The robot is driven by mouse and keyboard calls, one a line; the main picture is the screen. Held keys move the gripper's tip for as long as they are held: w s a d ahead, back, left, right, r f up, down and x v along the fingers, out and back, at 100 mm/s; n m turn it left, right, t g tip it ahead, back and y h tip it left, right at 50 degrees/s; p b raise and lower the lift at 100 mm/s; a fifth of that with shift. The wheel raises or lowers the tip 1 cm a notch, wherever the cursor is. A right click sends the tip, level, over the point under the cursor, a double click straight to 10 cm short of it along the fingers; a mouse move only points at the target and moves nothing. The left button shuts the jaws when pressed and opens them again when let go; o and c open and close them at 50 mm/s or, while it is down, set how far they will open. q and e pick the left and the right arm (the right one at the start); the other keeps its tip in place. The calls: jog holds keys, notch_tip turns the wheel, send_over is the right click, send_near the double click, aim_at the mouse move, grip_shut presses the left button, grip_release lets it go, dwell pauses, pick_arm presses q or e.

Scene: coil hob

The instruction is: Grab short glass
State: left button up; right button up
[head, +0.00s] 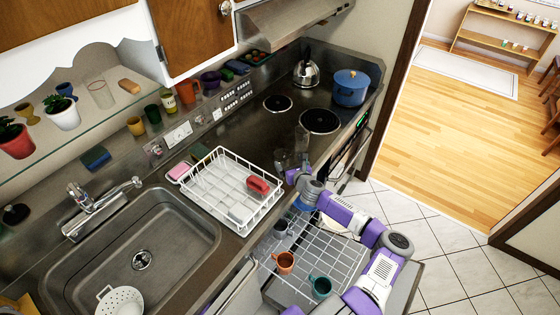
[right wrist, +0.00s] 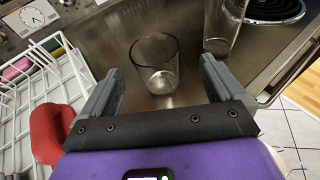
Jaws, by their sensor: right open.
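The short glass (right wrist: 156,62) is clear and stands upright on the steel counter. In the right wrist view it lies ahead of and between the two fingers of my right gripper (right wrist: 158,82), which is open and empty. In the head view the short glass (head: 281,158) is faint, just beyond my right gripper (head: 294,174) and right of the dish rack. A taller clear glass (right wrist: 222,28) stands behind it to the right, near the coil; it also shows in the head view (head: 302,138). My left gripper is not in view.
Coil burners (head: 320,121), a blue pot (head: 350,88) and a kettle (head: 306,72) are beyond. An open dishwasher rack (head: 330,262) with mugs lies below the counter edge.

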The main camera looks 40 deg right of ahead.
aim_at(280, 152)
jog(key=shift+a+p+x, duration=0.15)
jog(key=shift+a+x, duration=0.05)
jog(key=shift+x, duration=1.15)
jog(key=shift+a+p+x, duration=0.15)
jog(key=shift+x, duration=1.2)
jog(key=shift+w+r, duration=0.1)
jog(key=shift+w, duration=0.05)
jog(key=c, duration=1.2)
